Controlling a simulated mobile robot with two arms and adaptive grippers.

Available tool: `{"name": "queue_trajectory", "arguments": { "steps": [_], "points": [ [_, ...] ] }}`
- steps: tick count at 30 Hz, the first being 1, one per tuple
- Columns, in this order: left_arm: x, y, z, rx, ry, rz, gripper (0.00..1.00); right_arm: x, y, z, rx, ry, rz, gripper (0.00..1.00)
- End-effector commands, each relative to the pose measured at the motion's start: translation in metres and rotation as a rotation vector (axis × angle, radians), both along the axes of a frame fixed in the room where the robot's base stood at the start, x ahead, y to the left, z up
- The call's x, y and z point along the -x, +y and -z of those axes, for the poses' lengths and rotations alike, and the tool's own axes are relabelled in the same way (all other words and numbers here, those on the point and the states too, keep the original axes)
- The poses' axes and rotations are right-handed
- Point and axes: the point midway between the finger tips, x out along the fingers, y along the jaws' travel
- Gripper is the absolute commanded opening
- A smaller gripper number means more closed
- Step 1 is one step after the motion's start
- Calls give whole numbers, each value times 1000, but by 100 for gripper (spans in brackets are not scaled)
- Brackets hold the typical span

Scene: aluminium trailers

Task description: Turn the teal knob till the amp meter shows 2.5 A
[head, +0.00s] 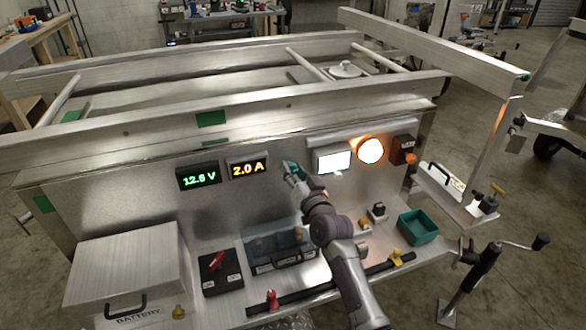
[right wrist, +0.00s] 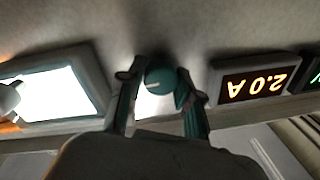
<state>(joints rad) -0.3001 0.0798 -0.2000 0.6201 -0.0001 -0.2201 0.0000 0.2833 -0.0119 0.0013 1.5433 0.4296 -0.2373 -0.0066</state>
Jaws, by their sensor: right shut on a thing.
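The teal knob (right wrist: 160,80) sits between the fingertips of my right gripper (right wrist: 160,92) in the right wrist view. The gripper is shut on it, one finger on each side, against the metal panel. In the head view my right gripper (head: 292,172) covers most of the knob. The amp meter (head: 248,168) left of it reads 2.0 A in orange; it also shows upside down in the right wrist view (right wrist: 254,86). My left gripper is not in view.
A green voltage display (head: 198,178) reads about 12.8 V. A lit white panel (head: 333,160) and a glowing orange lamp (head: 370,150) are right of the gripper. Below are a battery box (head: 128,265), a red-handled switch (head: 221,273) and a green bin (head: 418,228).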

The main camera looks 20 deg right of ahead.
Motion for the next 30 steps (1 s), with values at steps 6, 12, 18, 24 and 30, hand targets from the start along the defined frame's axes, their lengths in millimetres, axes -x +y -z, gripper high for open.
{"name": "queue_trajectory", "arguments": {
  "steps": [6,12,18,24,30],
  "points": [
    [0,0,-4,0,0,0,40,0,0,-1,-129,3,0,0],
    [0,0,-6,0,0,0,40,0,0,0,-199,6,0,0],
    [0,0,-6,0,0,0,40,0,0,0,-225,7,1,0],
    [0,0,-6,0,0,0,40,0,0,0,-228,6,0,0],
    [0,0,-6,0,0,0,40,0,0,0,-227,6,0,41]
  ]
}}
